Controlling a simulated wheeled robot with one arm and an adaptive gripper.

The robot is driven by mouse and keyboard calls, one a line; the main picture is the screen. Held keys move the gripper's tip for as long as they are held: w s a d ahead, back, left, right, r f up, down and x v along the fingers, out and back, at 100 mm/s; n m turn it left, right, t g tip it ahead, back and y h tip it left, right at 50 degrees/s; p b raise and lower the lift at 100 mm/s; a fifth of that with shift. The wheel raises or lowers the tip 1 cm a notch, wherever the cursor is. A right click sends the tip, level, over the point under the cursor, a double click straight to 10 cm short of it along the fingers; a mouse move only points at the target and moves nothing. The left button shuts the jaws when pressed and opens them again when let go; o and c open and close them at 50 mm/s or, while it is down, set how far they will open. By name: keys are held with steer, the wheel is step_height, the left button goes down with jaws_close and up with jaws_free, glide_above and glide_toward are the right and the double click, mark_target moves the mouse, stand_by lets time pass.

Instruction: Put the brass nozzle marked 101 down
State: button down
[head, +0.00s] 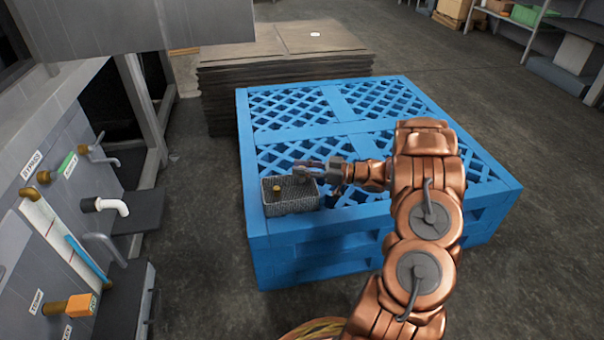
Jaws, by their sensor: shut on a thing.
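My gripper (303,172) reaches in from the right, just above a small grey mesh-sided tray (292,206) on the blue pallet. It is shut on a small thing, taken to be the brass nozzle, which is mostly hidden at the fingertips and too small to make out. A small brass-coloured piece (276,189) shows at the left part of the tray, apart from the fingertips. No marking 101 can be read on anything here.
The blue pallet (385,150) has an open lattice top, mostly bare behind the tray. A stack of dark sheets (285,50) stands behind it. On the left is a grey panel (55,215) with taps and pipes. Shelving (540,25) stands far right, with open floor between.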

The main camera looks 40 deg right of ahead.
steer(key=shift+f, duration=0.35)
steer(key=shift+f, duration=0.6)
steer(key=c, duration=1)
jaws_free()
